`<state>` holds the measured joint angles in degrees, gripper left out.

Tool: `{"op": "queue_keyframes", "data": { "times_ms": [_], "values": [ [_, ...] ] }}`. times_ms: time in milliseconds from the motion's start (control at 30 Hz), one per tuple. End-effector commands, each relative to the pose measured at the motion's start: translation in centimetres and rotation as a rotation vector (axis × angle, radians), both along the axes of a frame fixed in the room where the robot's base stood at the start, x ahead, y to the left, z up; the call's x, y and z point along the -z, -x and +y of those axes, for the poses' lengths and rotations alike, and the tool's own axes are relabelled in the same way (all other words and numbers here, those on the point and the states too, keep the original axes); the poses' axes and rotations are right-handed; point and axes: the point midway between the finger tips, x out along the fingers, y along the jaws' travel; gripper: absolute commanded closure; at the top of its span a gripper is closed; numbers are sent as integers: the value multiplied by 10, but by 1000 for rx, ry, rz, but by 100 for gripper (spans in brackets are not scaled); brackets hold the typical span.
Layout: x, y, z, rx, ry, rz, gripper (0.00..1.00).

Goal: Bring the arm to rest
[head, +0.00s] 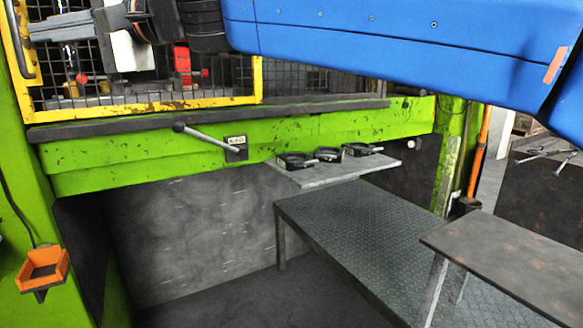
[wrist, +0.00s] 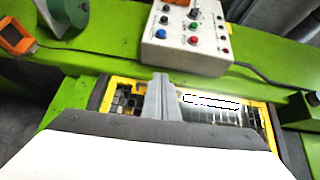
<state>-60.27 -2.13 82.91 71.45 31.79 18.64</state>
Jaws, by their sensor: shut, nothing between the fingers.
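My gripper (wrist: 160,80) shows in the wrist view as two grey fingers pressed together, with nothing between them. It points over the yellow guard frame (wrist: 262,128) of the green press, towards a pale control box (wrist: 185,35) with coloured buttons. The fingers appear clear of the box. In the head view my blue arm spans the top right, in front of the press.
A lever (head: 205,138) sticks out from the green press beam (head: 110,165). A small grey shelf (head: 310,178) carries several dark ring-shaped tools. Below are a plated platform (head: 350,240) and a dark table (head: 510,262). An orange bin (head: 42,270) hangs at left.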

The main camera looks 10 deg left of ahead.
Motion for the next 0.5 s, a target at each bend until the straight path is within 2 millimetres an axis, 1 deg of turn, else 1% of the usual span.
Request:
{"op": "queue_keyframes", "data": {
  "times_ms": [33,167,367,467,500],
  "values": [
    [2,-4,-7,8,7,-10,100],
    [14,-17,-23,31,37,-42,100],
    [39,-42,-60,79,103,-107,100],
    [57,-57,-86,109,151,-146,100],
    [66,-64,-100,125,174,-166,100]
  ]
}}
